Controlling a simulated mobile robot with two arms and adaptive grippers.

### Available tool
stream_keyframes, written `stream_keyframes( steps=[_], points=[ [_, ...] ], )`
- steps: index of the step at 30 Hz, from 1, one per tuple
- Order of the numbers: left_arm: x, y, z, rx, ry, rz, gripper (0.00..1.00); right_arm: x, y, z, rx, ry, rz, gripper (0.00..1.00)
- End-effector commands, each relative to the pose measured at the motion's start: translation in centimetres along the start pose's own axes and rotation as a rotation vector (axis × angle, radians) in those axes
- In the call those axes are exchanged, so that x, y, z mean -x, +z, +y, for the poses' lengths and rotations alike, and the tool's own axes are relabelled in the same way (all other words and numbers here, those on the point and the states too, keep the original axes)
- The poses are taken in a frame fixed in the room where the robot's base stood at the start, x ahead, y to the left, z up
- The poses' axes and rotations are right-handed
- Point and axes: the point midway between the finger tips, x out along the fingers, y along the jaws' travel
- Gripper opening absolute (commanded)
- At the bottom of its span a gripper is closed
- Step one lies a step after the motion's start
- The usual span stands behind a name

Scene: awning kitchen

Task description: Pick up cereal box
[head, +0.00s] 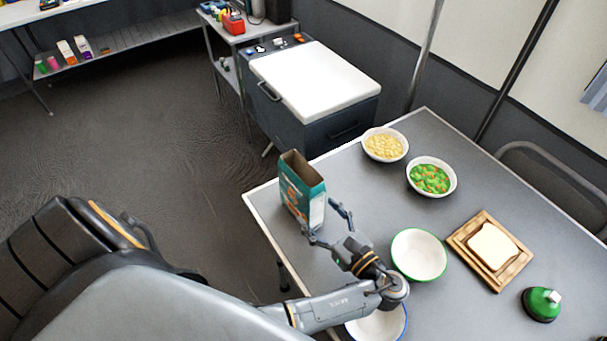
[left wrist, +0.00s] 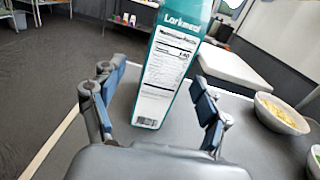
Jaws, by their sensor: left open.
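The cereal box (head: 301,190) is teal with an open top and stands upright near the left corner of the grey table. In the left wrist view its side with the white nutrition panel (left wrist: 168,75) faces me, and its top is cut off by the frame. My left gripper (head: 322,222) is open, just to the right of the box in the head view. In the left wrist view the open fingers (left wrist: 155,98) stand to either side of the box's lower part, with the box between or just beyond them; exact depth is hard to tell. My right gripper is not in view.
On the table (head: 366,212) are a bowl of yellow food (head: 385,145), a bowl of green and orange food (head: 431,178), an empty green-rimmed bowl (head: 419,254), a blue-rimmed bowl (head: 374,326) under my left arm, bread on a wooden board (head: 458,243) and a green object (head: 541,304).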

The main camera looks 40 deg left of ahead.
Motion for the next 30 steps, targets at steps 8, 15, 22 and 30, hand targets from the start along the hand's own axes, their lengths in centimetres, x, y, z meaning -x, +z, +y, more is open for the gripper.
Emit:
stream_keyframes(
  steps=[8,15,22,30],
  points=[
    [-2.7,-0.1,-0.3,0.001,0.002,-0.001,0.75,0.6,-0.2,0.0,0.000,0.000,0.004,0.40],
    [-6.0,-0.3,-0.5,0.000,-0.001,0.000,0.75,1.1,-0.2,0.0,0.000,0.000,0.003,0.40],
    [-6.2,-0.5,-0.5,0.001,-0.001,0.003,0.75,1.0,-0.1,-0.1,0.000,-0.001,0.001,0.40],
    [-6.2,-0.5,-0.5,0.001,-0.001,0.003,0.25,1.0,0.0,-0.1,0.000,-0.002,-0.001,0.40]
  ],
)
